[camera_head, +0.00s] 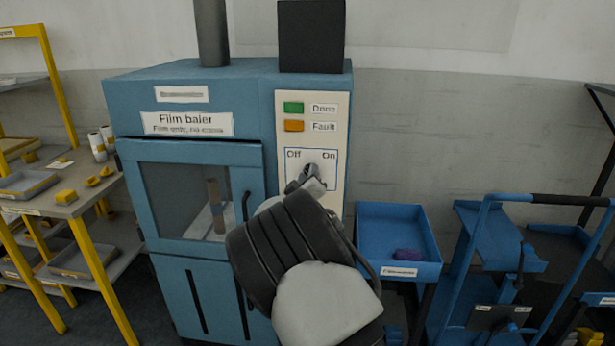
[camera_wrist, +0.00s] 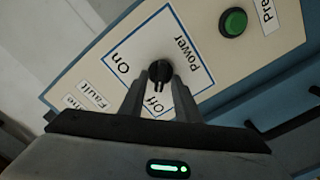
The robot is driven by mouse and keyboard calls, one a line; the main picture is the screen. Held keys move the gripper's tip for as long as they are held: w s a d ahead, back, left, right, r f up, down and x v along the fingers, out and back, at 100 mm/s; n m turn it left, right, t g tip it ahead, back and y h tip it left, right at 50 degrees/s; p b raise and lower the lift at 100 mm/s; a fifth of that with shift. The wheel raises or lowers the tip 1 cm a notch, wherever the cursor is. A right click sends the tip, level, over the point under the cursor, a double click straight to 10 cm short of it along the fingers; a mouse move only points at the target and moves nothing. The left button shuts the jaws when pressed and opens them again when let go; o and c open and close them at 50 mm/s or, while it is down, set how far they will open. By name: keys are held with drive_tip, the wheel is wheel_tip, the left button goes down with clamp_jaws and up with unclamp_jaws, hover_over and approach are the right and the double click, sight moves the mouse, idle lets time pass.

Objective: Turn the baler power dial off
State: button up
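The power dial (camera_wrist: 160,72) is a small black knob on the upright control panel of the blue film baler (camera_head: 205,185). In the wrist view its narrow end points down toward the "Off" label, away from "On" at the upper left. My gripper (camera_wrist: 161,78) is right at the dial, one dark finger on each side of it. A gap shows between the fingers, and I cannot tell whether they touch the knob. In the head view my gripper (camera_head: 308,180) and wrist cover the lower part of the dial area.
Above the dial are a green lamp (camera_head: 293,108) labelled "Done" and an orange lamp (camera_head: 294,126) labelled "Fault". A green button (camera_wrist: 233,21) is near it. A blue bin (camera_head: 385,226) stands right of the baler, a yellow-framed shelf (camera_head: 75,205) left.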

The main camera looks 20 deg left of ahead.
drive_tip(key=v, duration=1.7)
drive_tip(key=shift+s+d+p, duration=0.15)
drive_tip(key=shift+p, duration=0.25)
